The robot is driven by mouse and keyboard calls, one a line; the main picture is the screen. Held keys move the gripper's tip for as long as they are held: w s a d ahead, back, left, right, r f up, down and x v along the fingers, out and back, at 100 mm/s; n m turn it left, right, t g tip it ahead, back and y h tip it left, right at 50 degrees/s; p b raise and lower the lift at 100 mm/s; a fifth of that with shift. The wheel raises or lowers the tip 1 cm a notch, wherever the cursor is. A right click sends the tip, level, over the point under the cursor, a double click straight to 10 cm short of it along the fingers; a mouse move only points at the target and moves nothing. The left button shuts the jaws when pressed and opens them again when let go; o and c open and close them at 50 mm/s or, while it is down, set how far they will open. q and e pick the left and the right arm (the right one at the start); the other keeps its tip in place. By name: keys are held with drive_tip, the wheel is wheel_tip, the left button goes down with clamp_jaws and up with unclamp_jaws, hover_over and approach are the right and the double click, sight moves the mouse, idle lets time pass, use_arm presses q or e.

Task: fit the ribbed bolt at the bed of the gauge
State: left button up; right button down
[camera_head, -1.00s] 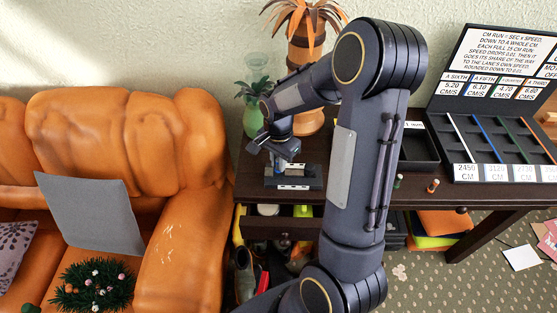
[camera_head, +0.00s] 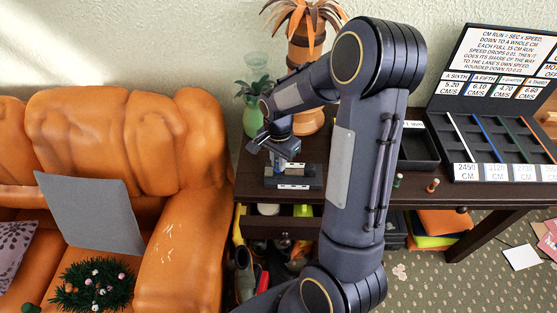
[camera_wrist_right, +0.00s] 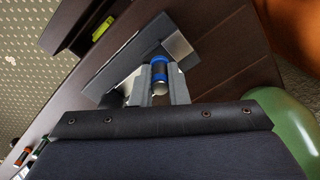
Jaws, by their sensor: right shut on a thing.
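The gauge (camera_head: 309,183) is a dark block with pale metal parts, standing on the dark table near its front left. It also shows as a dark grey bar (camera_wrist_right: 105,88) with a metal piece in the right wrist view. My right gripper (camera_head: 283,160) is over the gauge, pointing down. In the right wrist view its two grey fingers are shut on the bolt (camera_wrist_right: 160,72), which has blue bands and a pale round end. The bolt's far end is at the gauge; I cannot tell whether it is seated. My left gripper is not in view.
Green (camera_head: 397,180) and orange (camera_head: 432,186) bolts stand at the table's front edge. A black tray (camera_head: 418,165) and a lane board (camera_head: 490,135) are to the right. A green vase (camera_head: 252,121) and a terracotta pot (camera_head: 306,75) stand behind. An orange sofa (camera_head: 180,240) is left.

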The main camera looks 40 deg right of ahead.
drive_tip(key=shift+f+b, duration=0.7)
drive_tip(key=shift+f, duration=0.2)
drive_tip(key=c, duration=1.3)
unclamp_jaws()
drive_tip(key=shift+r, duration=0.1)
drive_tip(key=shift+c, duration=0.2)
drive_tip(key=shift+r, duration=0.1)
wheel_tip(320, 180, up, 8)
drive_tip(key=shift+f, duration=0.25)
